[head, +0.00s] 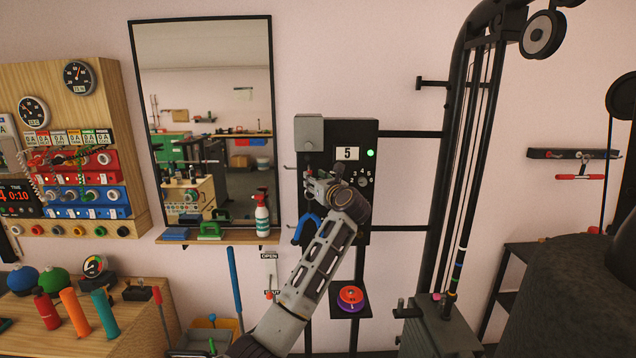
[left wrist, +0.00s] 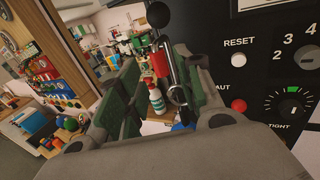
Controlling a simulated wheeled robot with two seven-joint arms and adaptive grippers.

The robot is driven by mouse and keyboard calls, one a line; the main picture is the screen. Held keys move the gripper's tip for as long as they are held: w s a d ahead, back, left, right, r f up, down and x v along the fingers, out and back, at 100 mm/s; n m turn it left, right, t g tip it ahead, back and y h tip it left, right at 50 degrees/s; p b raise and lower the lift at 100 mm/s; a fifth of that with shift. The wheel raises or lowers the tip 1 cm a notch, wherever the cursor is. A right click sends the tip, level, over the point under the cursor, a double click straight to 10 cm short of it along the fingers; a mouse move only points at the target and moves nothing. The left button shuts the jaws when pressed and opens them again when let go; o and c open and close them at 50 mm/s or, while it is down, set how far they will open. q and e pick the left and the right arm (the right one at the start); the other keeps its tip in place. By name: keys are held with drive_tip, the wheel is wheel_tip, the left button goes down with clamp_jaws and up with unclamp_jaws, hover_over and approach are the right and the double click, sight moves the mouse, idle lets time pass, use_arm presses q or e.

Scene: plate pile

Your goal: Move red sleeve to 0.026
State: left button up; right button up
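The red sleeve (left wrist: 160,63) shows in the left wrist view on a thin metal rod with a black ball at its top. In the head view I cannot make the sleeve out. My left gripper (head: 317,186) is at the left side of the black panel (head: 340,132). In the left wrist view my left gripper (left wrist: 152,80) has its green-padded fingers spread apart. The sleeve appears between them, nearer the right finger. I cannot tell whether that finger touches it. My right gripper is not in view.
The panel shows a "5" display and a lit green light (head: 371,153). Beside the gripper are a red button (left wrist: 239,105) and a dial (left wrist: 292,107). A spray bottle (head: 262,215) stands on the shelf below the mirror (head: 205,70). A cable machine (head: 470,150) stands to the right.

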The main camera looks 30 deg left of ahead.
use_arm(q)
drive_tip(key=shift+x, duration=2.7)
clamp_jaws()
drive_tip(key=shift+f+b, duration=1.05)
drive_tip(key=shift+f, duration=0.6)
